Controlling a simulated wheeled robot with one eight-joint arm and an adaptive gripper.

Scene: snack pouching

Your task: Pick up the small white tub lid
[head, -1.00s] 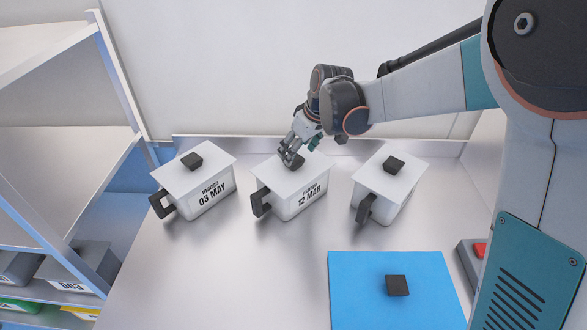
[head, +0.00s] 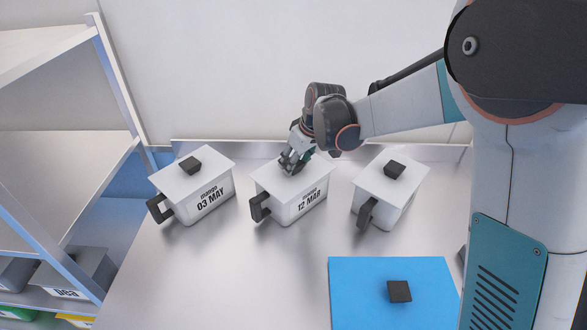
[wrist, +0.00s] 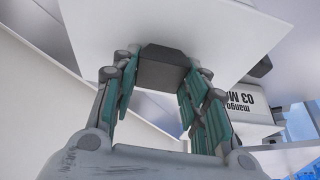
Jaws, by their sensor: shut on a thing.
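Three white tubs with flat white lids, black knobs and black handles stand in a row in the head view. My gripper (head: 293,163) is over the middle tub (head: 300,205), labelled mango 12 MAR, with its fingers shut on the knob of that tub's white lid (head: 273,181). In the wrist view the lid (wrist: 225,25) fills the top, and the dark knob (wrist: 163,68) sits between the fingertips. In the head view the lid appears to lie on the tub; I cannot tell if there is a gap.
The 03 MAY tub (head: 205,199) stands to the left and another tub (head: 404,208) to the right. A blue square (head: 355,285) with a black block (head: 399,291) lies at the front right. A shelf rack (head: 95,262) stands at the left. The front middle of the bench is clear.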

